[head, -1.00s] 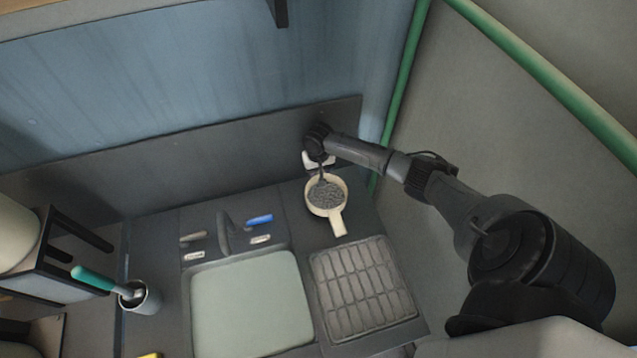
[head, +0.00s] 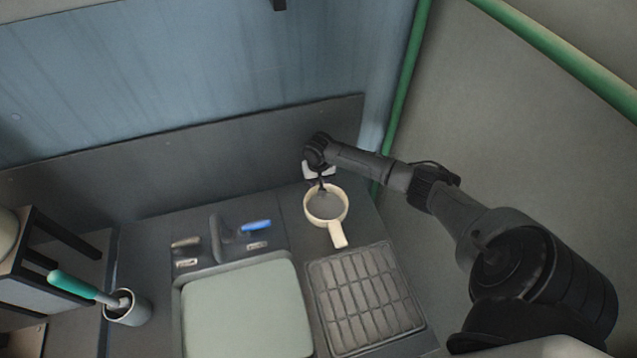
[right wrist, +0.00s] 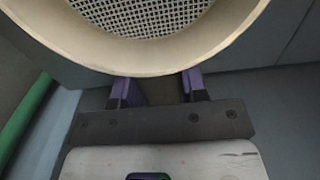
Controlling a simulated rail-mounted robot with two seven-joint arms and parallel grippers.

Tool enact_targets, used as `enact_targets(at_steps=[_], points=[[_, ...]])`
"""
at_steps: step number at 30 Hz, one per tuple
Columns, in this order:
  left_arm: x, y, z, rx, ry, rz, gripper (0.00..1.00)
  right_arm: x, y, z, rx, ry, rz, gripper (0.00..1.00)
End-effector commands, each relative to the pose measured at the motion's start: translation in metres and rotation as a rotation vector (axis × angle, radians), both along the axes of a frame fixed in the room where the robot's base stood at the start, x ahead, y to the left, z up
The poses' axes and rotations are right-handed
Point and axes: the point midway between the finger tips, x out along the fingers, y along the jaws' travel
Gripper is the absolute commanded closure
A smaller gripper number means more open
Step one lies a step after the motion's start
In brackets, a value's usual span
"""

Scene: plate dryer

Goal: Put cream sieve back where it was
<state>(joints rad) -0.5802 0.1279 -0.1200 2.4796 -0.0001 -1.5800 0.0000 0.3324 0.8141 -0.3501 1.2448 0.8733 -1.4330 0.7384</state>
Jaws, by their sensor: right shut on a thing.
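The cream sieve (head: 340,234) is at the back right of the counter, between the tap area and the ridged drying mat. Its round bowl faces up, and its short handle points toward the front of the counter. My right gripper (head: 321,184) is shut on the sieve's far rim, opposite the handle. In the right wrist view the cream rim (right wrist: 150,66) and grey mesh fill the top, and the purple fingers (right wrist: 158,88) meet the rim, their tips hidden behind it. I cannot tell whether the sieve touches the counter. My left gripper is out of view.
The ridged drying mat (head: 365,297) lies just in front of the sieve. A pale green sink (head: 245,310) is to the left, with a tap (head: 216,240) and blue handle (head: 256,225) behind. A cup (head: 128,308) with a teal-handled brush stands far left. The back wall is close behind the gripper.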

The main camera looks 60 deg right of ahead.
Motion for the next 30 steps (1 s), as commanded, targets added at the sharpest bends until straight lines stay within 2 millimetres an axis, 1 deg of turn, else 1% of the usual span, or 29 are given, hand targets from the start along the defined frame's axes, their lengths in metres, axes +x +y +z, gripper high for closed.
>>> enact_targets(at_steps=[5, 6, 13, 20, 23, 26, 30], points=[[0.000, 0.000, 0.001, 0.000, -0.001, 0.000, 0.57, 0.000, 0.000, -0.003, 0.001, 0.001, -0.001, 0.97], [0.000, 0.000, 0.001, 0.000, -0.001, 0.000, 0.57, 0.000, 0.000, -0.003, 0.001, 0.001, -0.001, 0.57], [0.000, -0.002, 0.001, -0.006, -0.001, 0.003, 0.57, 0.000, 0.000, -0.003, 0.001, 0.001, 0.000, 0.35], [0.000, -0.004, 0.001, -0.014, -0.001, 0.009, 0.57, 0.000, 0.000, -0.003, 0.000, 0.000, 0.000, 0.35], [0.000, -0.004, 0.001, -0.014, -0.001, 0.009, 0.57, 0.000, 0.000, 0.002, -0.001, -0.001, 0.001, 0.35], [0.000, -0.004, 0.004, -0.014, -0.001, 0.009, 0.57, 0.000, -0.001, 0.014, -0.001, -0.001, 0.001, 0.35], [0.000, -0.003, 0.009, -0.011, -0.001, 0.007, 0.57, 0.001, -0.001, 0.040, -0.001, -0.003, 0.001, 0.35]])
